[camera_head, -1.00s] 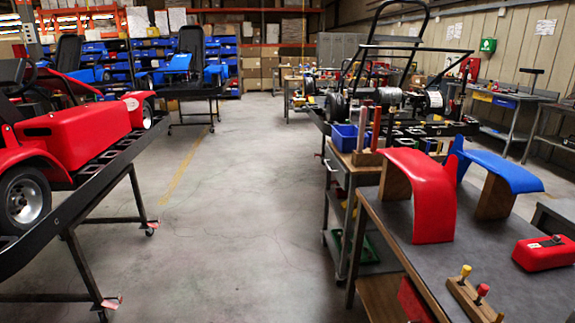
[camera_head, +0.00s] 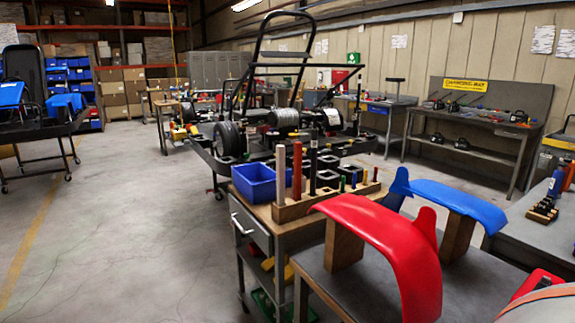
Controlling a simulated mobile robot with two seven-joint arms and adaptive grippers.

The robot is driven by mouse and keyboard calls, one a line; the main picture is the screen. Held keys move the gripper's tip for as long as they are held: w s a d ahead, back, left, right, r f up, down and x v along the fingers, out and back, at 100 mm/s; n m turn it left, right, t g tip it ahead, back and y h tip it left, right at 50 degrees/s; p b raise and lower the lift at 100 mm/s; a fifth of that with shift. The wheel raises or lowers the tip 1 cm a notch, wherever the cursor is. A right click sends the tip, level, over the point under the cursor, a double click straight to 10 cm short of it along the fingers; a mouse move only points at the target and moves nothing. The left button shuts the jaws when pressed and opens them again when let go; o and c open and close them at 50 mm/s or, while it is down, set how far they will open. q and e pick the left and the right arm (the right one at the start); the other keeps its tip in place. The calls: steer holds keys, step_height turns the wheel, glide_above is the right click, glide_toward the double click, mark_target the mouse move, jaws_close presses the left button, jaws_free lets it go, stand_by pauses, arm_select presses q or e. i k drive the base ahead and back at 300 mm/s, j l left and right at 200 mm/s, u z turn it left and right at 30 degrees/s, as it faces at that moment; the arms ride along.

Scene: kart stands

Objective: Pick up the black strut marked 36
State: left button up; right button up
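A wooden rack (camera_head: 290,210) stands on the tool cart and holds several upright cylinders. Among them are a silver one (camera_head: 281,173), a red one (camera_head: 297,171) and a black strut (camera_head: 313,168), side by side. Shorter pegs and dark square pieces are toward the rack's right end. No number can be read on the black strut at this size. Neither gripper is in view.
A blue bin (camera_head: 254,183) sits left of the rack on the wood-topped cart (camera_head: 262,216). A red fender (camera_head: 395,245) and a blue fender (camera_head: 462,203) stand on the grey table in front. A kart frame (camera_head: 300,110) is behind. The floor at left is clear.

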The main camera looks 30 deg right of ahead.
mark_target(314, 132)
steer(key=i+u, duration=0.2)
steer(key=i, duration=0.55)
steer(key=i+l+u, duration=0.1)
steer(key=i+u, duration=0.15)
steer(key=i, duration=0.45)
steer(key=i+u, duration=0.45)
steer(key=i+l+u, duration=0.4)
steer(key=i+j+u, duration=0.1)
steer(key=u, duration=4.85)
